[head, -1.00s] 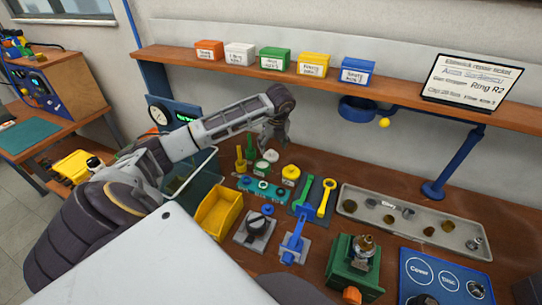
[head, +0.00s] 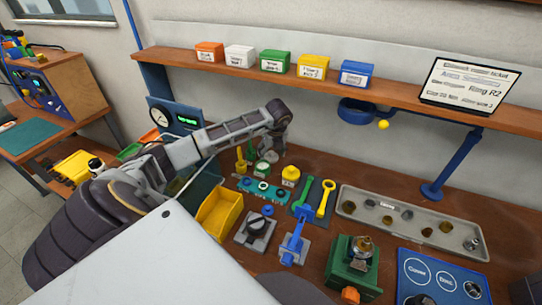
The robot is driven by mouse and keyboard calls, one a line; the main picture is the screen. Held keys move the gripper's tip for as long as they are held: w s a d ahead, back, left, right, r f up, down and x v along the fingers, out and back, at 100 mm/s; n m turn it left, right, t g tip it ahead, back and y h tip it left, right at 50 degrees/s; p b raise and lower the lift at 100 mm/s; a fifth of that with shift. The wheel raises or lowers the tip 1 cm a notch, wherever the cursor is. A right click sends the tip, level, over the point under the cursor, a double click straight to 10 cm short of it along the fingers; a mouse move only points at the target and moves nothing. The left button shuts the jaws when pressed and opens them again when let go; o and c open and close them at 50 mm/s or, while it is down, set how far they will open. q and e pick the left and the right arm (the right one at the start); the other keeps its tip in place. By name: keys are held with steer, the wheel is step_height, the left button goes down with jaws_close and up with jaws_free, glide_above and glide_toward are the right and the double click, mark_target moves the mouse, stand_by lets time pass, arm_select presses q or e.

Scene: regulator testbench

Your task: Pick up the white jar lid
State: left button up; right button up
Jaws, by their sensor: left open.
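The white jar lid (head: 271,157) is a small pale round shape among the jars in the middle of the bench, partly covered by my left gripper. My left gripper (head: 275,150) is open and hangs pointing down right over the lid. Whether its fingers touch the lid or straddle it cannot be told. A green jar with a pale top (head: 263,169) stands just in front of it and a yellow jar (head: 290,175) to the right. My right gripper is not in view.
Green and yellow upright pieces (head: 241,161) stand left of the lid. A teal strip with rings (head: 263,190), a yellow bin (head: 219,213), wrenches (head: 326,197) and a grey tray (head: 410,222) lie around. The shelf (head: 300,83) runs behind and above.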

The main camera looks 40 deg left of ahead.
arm_select(q)
steer(key=c, duration=0.6)
steer(key=shift+s, duration=0.1)
steer(key=c, duration=0.3)
steer(key=shift+c, duration=0.2)
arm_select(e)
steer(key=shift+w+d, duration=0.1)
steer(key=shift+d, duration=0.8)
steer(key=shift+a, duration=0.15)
